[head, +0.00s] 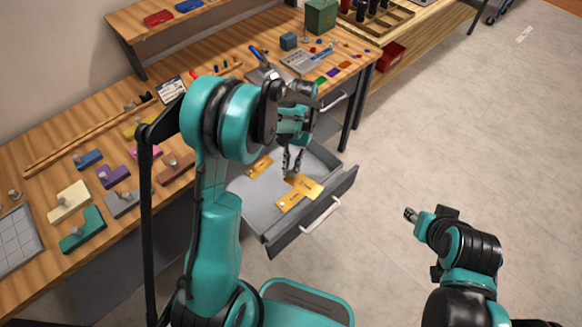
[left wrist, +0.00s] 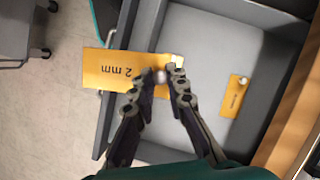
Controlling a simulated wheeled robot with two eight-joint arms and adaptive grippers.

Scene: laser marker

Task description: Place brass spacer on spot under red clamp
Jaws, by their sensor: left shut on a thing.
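My left gripper (head: 290,172) is over the open drawer and shut on a brass spacer (left wrist: 108,70), a flat yellow plate marked "2 mm". The left wrist view shows the fingertips closed around the plate's small knob. Another brass spacer (left wrist: 235,95) lies on the drawer floor; it also shows in the head view (head: 260,166). Yellow plates (head: 290,203) overlap below the gripper in the head view. I cannot single out the red clamp or the spot under it; a small red item (head: 194,74) is partly hidden by my arm. My right gripper (head: 411,214) is over the floor, away from the bench.
The grey drawer (head: 345,187) stands open from the wooden bench (head: 35,150). Coloured blocks with grey knobs, including a teal one (head: 82,232), fill the bench's left part. Small coloured patches (head: 332,73) lie towards its far right end.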

